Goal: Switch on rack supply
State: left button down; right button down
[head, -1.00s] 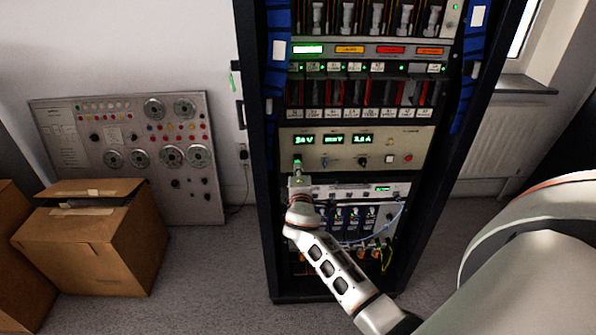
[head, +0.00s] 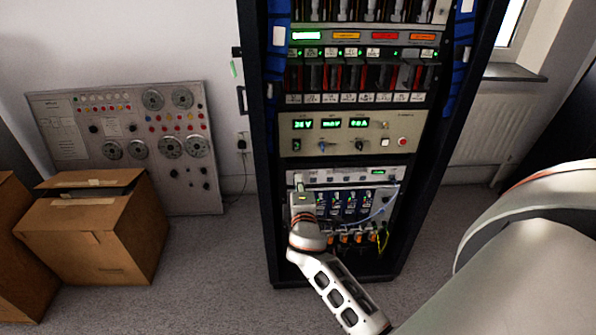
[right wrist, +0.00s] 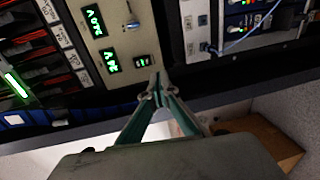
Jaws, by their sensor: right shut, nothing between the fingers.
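In the right wrist view the switch (right wrist: 142,61) is dark-framed with a green glow. My right gripper (head: 298,179) is below the switch, in front of the unit under the supply. In the right wrist view its shut, empty fingertips (right wrist: 157,88) are near the switch but apart from it. My left gripper is not in view.
A grey unit (head: 335,177) with blue cables sits below the supply. Card modules with status lights fill the rack (head: 261,200) above. A cardboard box (head: 125,250) and a grey instrument panel (head: 110,195) stand to the left. Floor is free in front of the box and rack.

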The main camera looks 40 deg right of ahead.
jog(key=shift+f+v, duration=0.2)
jog(key=shift+v, duration=0.7)
jog(key=s+a+f+m+g+y+p, duration=0.1)
jog(key=s+a+f+m+g+y, duration=0.15)
jog(key=s+a+f+y, duration=0.75)
jog(key=s+a+f+m, duration=0.2)
jog(key=s+a+f, duration=0.1)
jog(key=s, duration=0.5)
jog(key=s+a+f+m+g+y, duration=0.1)
jog(key=s+a+f+m, duration=0.2)
jog(key=s+a, duration=0.3)
jog(key=s+f+p, duration=0.1)
jog(key=s, duration=0.1)
jog(key=shift+s+f, duration=0.25)
jog(key=shift+s, duration=0.1)
jog(key=shift+a, duration=0.1)
